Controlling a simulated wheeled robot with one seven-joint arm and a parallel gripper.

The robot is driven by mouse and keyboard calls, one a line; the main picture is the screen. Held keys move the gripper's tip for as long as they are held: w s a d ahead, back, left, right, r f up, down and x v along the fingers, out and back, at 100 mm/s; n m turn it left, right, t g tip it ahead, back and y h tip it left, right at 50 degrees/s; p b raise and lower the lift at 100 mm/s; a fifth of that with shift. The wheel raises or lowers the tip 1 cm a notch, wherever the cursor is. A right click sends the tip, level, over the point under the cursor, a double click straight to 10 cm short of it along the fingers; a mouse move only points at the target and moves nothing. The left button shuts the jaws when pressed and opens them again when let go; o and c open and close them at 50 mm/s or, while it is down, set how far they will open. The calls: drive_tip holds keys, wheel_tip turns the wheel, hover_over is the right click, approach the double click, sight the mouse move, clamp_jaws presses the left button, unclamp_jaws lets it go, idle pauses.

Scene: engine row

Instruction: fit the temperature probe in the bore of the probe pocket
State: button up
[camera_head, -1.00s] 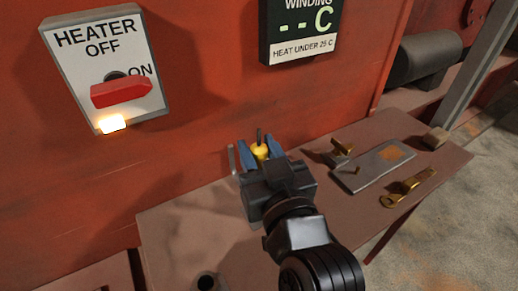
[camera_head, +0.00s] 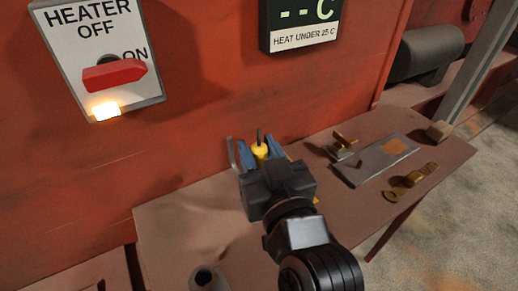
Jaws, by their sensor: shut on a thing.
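My gripper (camera_head: 261,153) is at the picture's middle, above the back of the brown bench. Its blue fingers are shut on a yellow piece with a thin dark stem standing up, which looks like the temperature probe (camera_head: 260,151). The probe's lower part is hidden by my gripper. A grey upright cylinder with a dark hole in its top, likely the probe pocket (camera_head: 204,278), stands at the bench's front left, cut off by the bottom edge. The probe is apart from it, up and to the right in the picture.
A grey plate (camera_head: 378,168) and brass parts (camera_head: 411,180) lie on the bench's right side, with a small block (camera_head: 438,130) at its end. A bent grey rod (camera_head: 232,156) stands just left of my fingers. The red wall carries a heater switch (camera_head: 112,74) and a display (camera_head: 300,22).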

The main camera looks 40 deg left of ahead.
drive_tip(key=shift+f+b, duration=0.7)
drive_tip(key=shift+f, duration=0.2)
drive_tip(key=o, duration=1.2)
drive_tip(key=shift+c, duration=0.2)
drive_tip(key=b+v, duration=0.1)
drive_tip(key=v, duration=0.6)
drive_tip(key=shift+s+d, duration=0.25)
drive_tip(key=shift+d, duration=0.05)
